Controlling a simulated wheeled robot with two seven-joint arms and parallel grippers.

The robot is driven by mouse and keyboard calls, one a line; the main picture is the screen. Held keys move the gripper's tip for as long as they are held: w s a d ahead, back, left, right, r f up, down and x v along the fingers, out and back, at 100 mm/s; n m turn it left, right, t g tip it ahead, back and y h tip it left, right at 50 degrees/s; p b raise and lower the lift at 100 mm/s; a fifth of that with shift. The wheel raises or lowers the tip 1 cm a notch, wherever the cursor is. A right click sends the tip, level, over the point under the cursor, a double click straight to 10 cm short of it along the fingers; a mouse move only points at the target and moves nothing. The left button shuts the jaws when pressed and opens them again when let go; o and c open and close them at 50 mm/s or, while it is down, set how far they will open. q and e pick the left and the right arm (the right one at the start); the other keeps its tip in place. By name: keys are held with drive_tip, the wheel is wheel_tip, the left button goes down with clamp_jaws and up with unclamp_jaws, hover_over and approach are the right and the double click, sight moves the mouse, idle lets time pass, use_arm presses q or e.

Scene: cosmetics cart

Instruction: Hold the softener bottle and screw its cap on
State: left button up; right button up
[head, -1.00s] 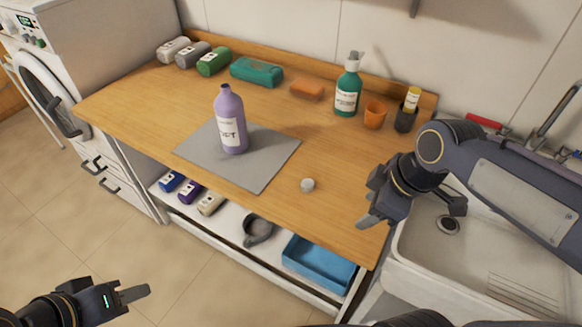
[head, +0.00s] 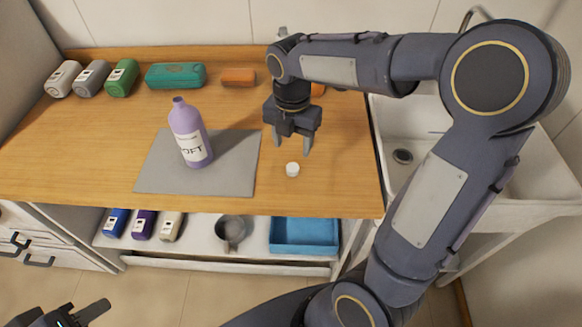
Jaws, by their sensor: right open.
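The purple softener bottle (head: 190,134) stands upright and uncapped on the grey mat (head: 225,172), its label facing me. The small white cap (head: 292,169) lies on the wooden counter just right of the mat. My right gripper (head: 291,149) points down above the cap, open and empty, with its fingertips a little behind and over it. My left gripper (head: 98,310) is at the lower left corner, low in front of the counter and far from the bottle. Only part of it shows, and I cannot tell its opening.
Several containers, a teal pack (head: 176,76) and an orange sponge (head: 239,77) line the counter's back. The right arm hides things at the back right. A sink (head: 420,130) is at the right. A blue tray (head: 304,234) and grey mug (head: 230,230) sit on the lower shelf.

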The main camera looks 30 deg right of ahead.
sight(293, 167)
drive_tip(key=shift+f, duration=1.25)
drive_tip(key=shift+d+f, duration=0.1)
drive_tip(key=shift+f, duration=2.55)
drive_tip(key=shift+c, duration=0.2)
drive_tip(key=c, duration=1)
